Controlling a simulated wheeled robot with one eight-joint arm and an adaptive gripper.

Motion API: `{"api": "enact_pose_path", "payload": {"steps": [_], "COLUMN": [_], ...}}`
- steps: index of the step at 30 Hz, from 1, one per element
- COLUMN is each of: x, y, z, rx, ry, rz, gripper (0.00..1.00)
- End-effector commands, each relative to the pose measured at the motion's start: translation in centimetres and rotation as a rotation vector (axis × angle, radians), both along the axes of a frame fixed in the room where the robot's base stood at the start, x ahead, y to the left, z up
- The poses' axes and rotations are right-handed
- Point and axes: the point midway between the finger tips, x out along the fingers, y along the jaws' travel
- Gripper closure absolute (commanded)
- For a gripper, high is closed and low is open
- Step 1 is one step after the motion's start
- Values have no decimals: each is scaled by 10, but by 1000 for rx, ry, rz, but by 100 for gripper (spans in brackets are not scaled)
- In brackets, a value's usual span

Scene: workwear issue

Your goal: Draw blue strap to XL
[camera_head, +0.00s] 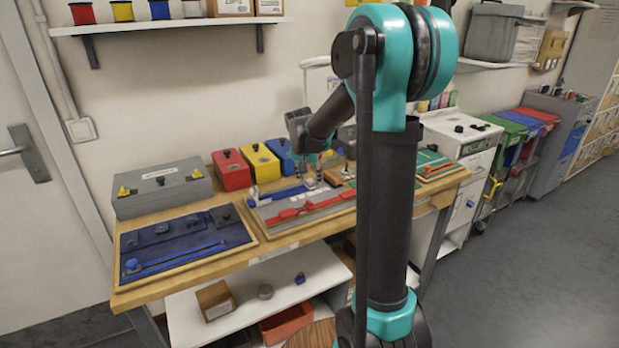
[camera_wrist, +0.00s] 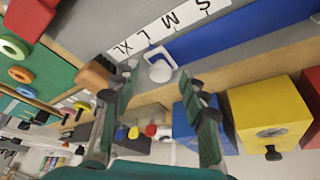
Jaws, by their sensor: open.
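The blue strap (camera_wrist: 235,38) lies flat on the grey board, and it also shows in the head view (camera_head: 283,194). At its end sits a white piece with a rounded knob (camera_wrist: 160,70). A white size strip (camera_wrist: 158,27) beside it reads S, M, L, XL; the white piece appears nearest L, short of XL, though the slanted view makes this uncertain. My gripper (camera_wrist: 160,79) is open, its fingers on either side of the white piece in the picture. I cannot tell whether they touch it. In the head view my gripper (camera_head: 318,177) is over the board, small and partly hidden.
Red (camera_head: 231,169), yellow (camera_head: 260,162) and blue (camera_head: 281,154) boxes stand close behind the board. A red strap (camera_head: 305,208) lies in front of the blue one. A dark blue board (camera_head: 185,243) and a grey case (camera_head: 163,186) fill the table's left end.

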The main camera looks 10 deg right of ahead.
Motion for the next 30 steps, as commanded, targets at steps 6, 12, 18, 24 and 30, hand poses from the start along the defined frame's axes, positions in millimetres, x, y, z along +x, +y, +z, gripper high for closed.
{"api": "enact_pose_path", "payload": {"steps": [6,12,18,24,30], "x": [0,0,0,1,8], "y": [0,0,0,-3,-27], "z": [0,0,0,0,0], "rx": [0,0,0,0,1], "ry": [0,0,0,0,0], "rz": [0,0,0,-1,-5], "gripper": [71,96,100,100,100]}}
